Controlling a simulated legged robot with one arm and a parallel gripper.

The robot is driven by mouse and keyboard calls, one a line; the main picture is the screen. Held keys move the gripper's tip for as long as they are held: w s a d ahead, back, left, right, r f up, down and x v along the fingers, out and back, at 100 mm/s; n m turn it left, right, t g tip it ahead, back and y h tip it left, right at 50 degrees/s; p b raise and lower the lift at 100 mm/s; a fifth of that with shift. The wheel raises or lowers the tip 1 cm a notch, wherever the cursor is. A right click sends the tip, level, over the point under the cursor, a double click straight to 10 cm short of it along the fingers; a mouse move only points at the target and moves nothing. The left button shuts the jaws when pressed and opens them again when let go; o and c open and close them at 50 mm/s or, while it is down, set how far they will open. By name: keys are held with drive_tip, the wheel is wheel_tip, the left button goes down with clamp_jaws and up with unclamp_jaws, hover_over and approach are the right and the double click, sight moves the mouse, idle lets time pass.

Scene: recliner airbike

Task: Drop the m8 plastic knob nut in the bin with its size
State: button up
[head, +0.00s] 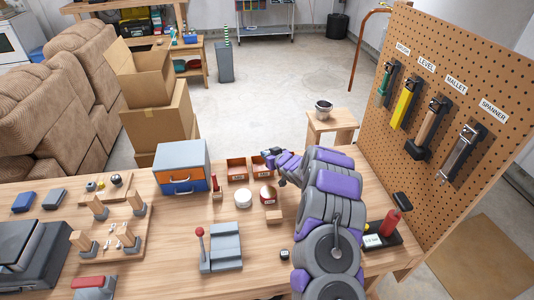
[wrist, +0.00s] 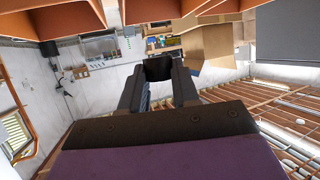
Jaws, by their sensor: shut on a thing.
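The nut's size marking cannot be read. My gripper hides part of the right bin. In the wrist view, orange-brown walls (wrist: 240,10) show along the top edge, close to the gripper.
A blue and orange drawer box (head: 182,168) stands left of the bins. A pegboard (head: 455,110) with tools rises at the right.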

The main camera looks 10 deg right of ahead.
drive_tip(key=o, duration=0.6)
drive_tip(key=shift+a, duration=0.4)
drive_tip(key=shift+o, duration=1.3)
drive_tip(key=shift+a, duration=0.35)
drive_tip(key=shift+o, duration=1.2)
drive_tip(key=shift+d, duration=0.45)
drive_tip(key=p+v, duration=0.3)
drive_tip(key=v, duration=1.4)
drive_tip(key=shift+s, duration=0.25)
drive_tip(key=shift+d+f, duration=0.1)
